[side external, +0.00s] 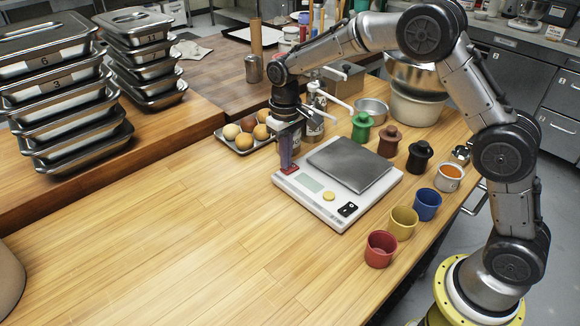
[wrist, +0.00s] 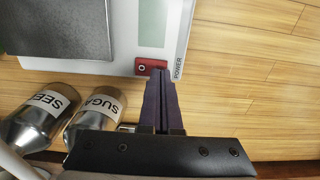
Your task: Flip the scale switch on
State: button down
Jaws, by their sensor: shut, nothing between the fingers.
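The white scale (side external: 318,205) sits on the wooden worktop, with a grey weighing plate (side external: 350,162) and a small display (side external: 309,183). The red power switch (side external: 290,171) is at its left corner. In the wrist view the switch (wrist: 142,67) shows a white ring mark beside the word POWER. My gripper (side external: 288,166) is shut and empty, pointing down at the switch. In the wrist view its fingertips (wrist: 158,72) overlap the switch's right part and hide it. I cannot tell whether they touch it or which way the switch is tilted.
A yellow button (side external: 329,196) and a black rocker (side external: 347,210) are on the scale's front. A tray of eggs (side external: 242,151) stands behind left. Labelled tins (wrist: 95,108) are close to my fingers. Coloured cups (side external: 380,248) line the right. The front-left worktop is clear.

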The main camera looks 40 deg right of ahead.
jog(key=shift+f, duration=0.55)
dwell(0.4)
jog(key=shift+r, duration=3.5)
